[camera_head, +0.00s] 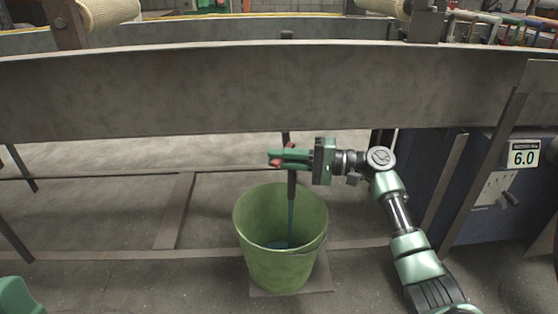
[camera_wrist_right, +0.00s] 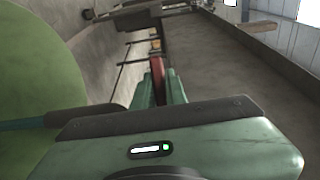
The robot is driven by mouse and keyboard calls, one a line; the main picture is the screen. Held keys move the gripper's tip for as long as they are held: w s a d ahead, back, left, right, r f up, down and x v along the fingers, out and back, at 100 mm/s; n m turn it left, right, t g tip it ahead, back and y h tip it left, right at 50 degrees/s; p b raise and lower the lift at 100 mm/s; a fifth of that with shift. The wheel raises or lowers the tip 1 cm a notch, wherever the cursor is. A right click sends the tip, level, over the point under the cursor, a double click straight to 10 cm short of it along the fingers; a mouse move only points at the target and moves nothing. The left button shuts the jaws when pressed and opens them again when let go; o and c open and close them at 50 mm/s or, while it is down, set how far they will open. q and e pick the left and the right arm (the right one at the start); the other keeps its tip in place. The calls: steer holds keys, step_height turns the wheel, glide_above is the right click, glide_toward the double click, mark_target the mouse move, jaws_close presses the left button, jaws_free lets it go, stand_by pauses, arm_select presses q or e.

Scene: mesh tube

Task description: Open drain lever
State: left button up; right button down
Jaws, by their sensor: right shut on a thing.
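A dark vertical drain pipe (camera_head: 291,186) comes down below the long grey trough and ends above a green bucket (camera_head: 255,262). A thin bluish stream runs from the pipe's end to a small blue pool (camera_head: 278,244) in the bucket. My right gripper (camera_head: 276,158) reaches in from the right at the pipe. It is shut on the red drain lever (camera_head: 276,163). In the right wrist view the lever (camera_wrist_right: 158,72) shows between the green fingers (camera_wrist_right: 160,88); most of it is hidden. My left gripper is not in view.
The long grey trough (camera_head: 180,95) spans the view just above my right gripper. The bucket stands right below it, on a flat plate (camera_head: 318,281). A blue cabinet (camera_head: 485,165) marked 6.0 stands at the right. A metal frame (camera_head: 175,210) crosses the floor at left.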

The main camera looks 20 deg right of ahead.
steer(key=shift+f, duration=0.1)
stand_by(0.3)
steer(key=c, duration=1.4)
jaws_free()
steer(key=shift+c, duration=0.2)
steer(key=p+v, duration=0.1)
steer(key=v, duration=0.7)
steer(key=shift+p, duration=0.4)
